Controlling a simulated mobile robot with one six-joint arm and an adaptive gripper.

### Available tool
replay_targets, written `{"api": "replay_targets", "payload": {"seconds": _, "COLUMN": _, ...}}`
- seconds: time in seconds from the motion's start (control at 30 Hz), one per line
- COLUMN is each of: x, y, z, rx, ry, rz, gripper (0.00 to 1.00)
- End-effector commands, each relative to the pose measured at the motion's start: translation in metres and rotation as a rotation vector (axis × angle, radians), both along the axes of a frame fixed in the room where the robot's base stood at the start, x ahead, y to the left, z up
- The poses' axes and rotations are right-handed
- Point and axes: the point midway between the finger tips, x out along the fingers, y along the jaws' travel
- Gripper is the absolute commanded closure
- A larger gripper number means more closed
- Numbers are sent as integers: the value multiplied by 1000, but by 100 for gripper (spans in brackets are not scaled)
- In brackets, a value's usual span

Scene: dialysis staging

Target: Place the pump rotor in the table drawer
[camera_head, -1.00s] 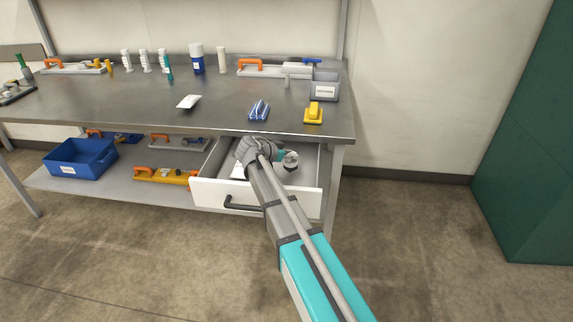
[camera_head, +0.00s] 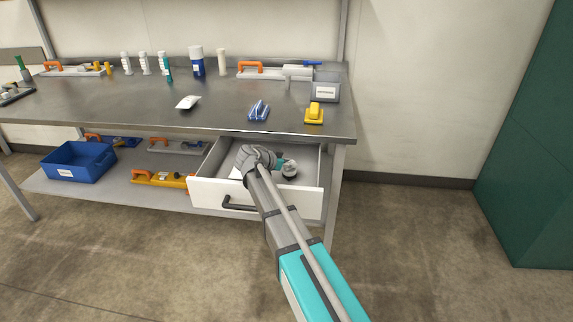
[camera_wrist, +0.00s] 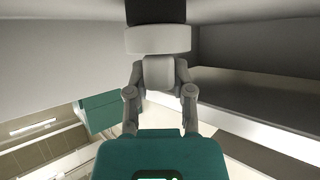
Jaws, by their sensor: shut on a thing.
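The pump rotor (camera_head: 289,169) is a small round grey and white part with a dark end, in the head view. It is inside the outline of the open white table drawer (camera_head: 306,203), towards the right side. My gripper (camera_head: 281,165) is also within the drawer's opening, left of the rotor and shut on it. In the wrist view, my gripper's fingers (camera_wrist: 159,80) close on the rotor's grey stem, and its white ring (camera_wrist: 158,40) and black end lie beyond. I cannot tell whether the rotor touches the drawer floor.
The steel table (camera_head: 215,110) overhangs the drawer's back. On its top are a blue striped item (camera_head: 259,111), a yellow item (camera_head: 314,113) and a grey bin (camera_head: 325,88). A blue crate (camera_head: 78,162) stands on the lower shelf. The floor to the right is clear.

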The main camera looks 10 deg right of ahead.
Motion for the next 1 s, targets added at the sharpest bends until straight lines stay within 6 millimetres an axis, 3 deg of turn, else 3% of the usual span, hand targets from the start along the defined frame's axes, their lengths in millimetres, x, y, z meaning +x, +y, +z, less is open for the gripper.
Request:
{"api": "replay_targets", "payload": {"seconds": 0.03, "x": 0, "y": 0, "z": -1, "rx": 0, "ry": 0, "rz": 0, "gripper": 66}}
{"api": "replay_targets", "payload": {"seconds": 0.2, "x": 0, "y": 0, "z": -1, "rx": 0, "ry": 0, "rz": 0, "gripper": 35}}
{"api": "replay_targets", "payload": {"seconds": 0.73, "x": 0, "y": 0, "z": 4, "rx": 0, "ry": 0, "rz": 0, "gripper": 35}}
{"api": "replay_targets", "payload": {"seconds": 1.0, "x": -12, "y": 23, "z": 20, "rx": 0, "ry": 0, "rz": 2, "gripper": 35}}
